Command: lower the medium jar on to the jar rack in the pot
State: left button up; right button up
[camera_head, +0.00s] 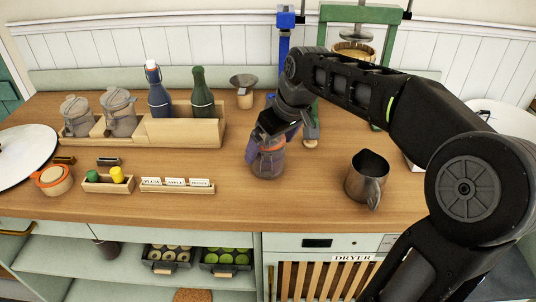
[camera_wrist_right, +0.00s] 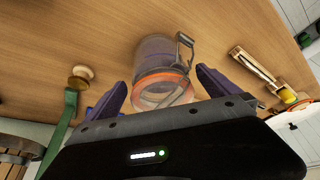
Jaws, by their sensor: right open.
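A glass clip-top jar (camera_head: 268,163) with an orange seal stands on the wooden worktop near the middle; I cannot tell from its size alone that it is the medium jar. My right gripper (camera_head: 270,143) is above it, pointing down. In the right wrist view the jar (camera_wrist_right: 161,75) shows its orange ring and wire clasp between the open fingers (camera_wrist_right: 163,92), with gaps on both sides. My left gripper is out of view. I cannot make out the pot or the jar rack; a white round edge (camera_head: 503,117) at the far right is partly hidden by my arm.
A metal jug (camera_head: 367,178) stands right of the jar. A wooden crate (camera_head: 180,133) with two grey jars and two bottles is at the left. A low card holder (camera_head: 178,188) lies near the front edge. A funnel (camera_head: 243,82) and blue and green stands are behind.

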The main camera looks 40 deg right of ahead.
jog(key=shift+x, duration=1.5)
jog(key=c, duration=2.1)
jog(key=shift+r, duration=0.15)
